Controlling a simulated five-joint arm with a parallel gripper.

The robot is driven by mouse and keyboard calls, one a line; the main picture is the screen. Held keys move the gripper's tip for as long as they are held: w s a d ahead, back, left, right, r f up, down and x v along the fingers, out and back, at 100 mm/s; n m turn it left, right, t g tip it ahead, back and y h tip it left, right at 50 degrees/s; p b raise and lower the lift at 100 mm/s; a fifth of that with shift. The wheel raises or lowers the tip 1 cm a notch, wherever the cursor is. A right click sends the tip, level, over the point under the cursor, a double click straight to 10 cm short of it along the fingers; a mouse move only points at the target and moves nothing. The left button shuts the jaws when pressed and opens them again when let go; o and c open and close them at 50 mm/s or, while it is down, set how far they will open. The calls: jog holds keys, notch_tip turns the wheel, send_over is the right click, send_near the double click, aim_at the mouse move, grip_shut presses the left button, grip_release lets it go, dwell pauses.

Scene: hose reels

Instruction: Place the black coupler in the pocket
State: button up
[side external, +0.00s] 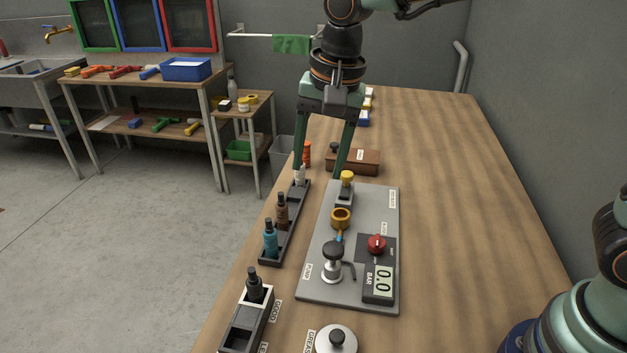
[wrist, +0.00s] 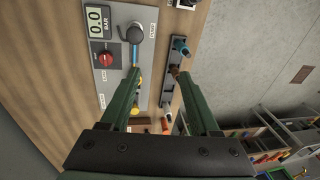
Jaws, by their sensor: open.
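A black coupler (side external: 254,285) stands upright in the far pocket of a dark two-pocket tray (side external: 235,343) in the side view. A label reading GOOD is beside that pocket. The near pocket looks empty, and its label is cut off by the frame. My gripper (side external: 318,171) is open, fingers pointing down, near the far end of the black rack (side external: 291,224). Its left fingertip is close to a white coupler (side external: 300,176); I cannot tell if they touch. In the wrist view my gripper (wrist: 158,74) holds nothing between its spread fingers.
The rack also holds a brown coupler (side external: 282,212) and a teal coupler (side external: 270,240). A grey test plate (side external: 318,283) with a pump, red knob and gauge reading 0.0 lies to the right. A brown box (side external: 360,163) is behind it. The table's right side is clear.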

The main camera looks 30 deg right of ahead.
jog(key=s+d+n+t, duration=0.2)
jog(key=s+d+n, duration=0.2)
jog(key=d, duration=0.5)
jog(key=s+d+n+t, duration=0.1)
jog(key=s+d+n, duration=0.3)
jog(key=d, duration=0.5)
jog(key=shift+s+d+r+n+t+h, duration=0.3)
jog(key=shift+s+t+h, duration=0.1)
jog(key=shift+s, duration=0.75)
jog(key=shift+a, duration=0.1)
